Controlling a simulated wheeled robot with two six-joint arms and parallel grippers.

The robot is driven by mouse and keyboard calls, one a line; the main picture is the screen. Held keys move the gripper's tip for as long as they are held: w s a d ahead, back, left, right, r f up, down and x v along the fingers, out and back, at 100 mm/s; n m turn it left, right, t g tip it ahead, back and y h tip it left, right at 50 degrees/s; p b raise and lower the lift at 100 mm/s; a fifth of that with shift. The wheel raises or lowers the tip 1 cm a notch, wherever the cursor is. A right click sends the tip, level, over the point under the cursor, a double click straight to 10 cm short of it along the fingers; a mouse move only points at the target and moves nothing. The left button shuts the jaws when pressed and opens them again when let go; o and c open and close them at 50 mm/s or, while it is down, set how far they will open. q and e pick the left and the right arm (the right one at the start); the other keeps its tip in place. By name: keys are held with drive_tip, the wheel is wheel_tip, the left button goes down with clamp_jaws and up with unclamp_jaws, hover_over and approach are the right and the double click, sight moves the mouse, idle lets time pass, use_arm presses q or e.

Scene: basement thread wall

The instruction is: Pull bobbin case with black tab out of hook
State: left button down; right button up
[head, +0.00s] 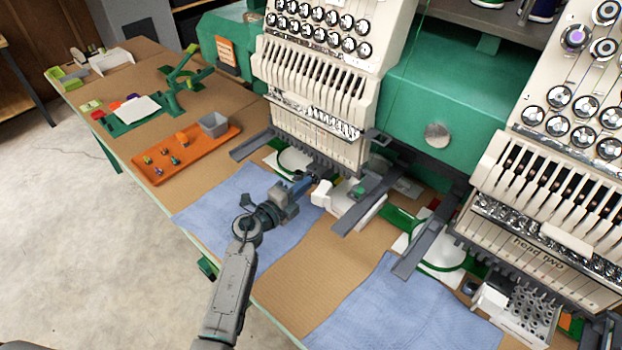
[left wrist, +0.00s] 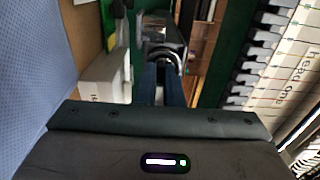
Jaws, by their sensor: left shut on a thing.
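My left gripper (head: 310,180) reaches in low under the left machine head, beside a white block (head: 322,193). In the left wrist view its two dark fingers (left wrist: 163,84) are shut on a shiny metal part, which I take to be the bobbin case (left wrist: 162,32). A curved metal edge shows right at the fingertips. The black tab cannot be made out, and the fingers hide part of the case. I cannot tell whether the case is still seated in the hook. My right gripper is in no view.
A blue cloth (head: 225,205) lies under my left arm. Grey machine arms (head: 358,212) jut out to the right of the gripper. An orange tray (head: 163,170) with several small bobbins and a grey bin (head: 214,124) sits on the table at left.

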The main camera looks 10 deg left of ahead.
use_arm(q)
drive_tip(key=shift+p+v, duration=0.75)
drive_tip(key=shift+v, duration=0.85)
drive_tip(key=shift+s+a+r+p, duration=0.35)
drive_tip(key=shift+s+p, duration=0.15)
drive_tip(key=shift+s, duration=0.05)
drive_tip(key=shift+s+a+r+p, duration=0.3)
drive_tip(key=shift+s+a+p, duration=0.1)
drive_tip(key=shift+s+p, duration=0.15)
drive_tip(key=shift+s+a+r+p, duration=0.35)
drive_tip(key=shift+s+p, duration=0.1)
drive_tip(key=shift+s, duration=0.15)
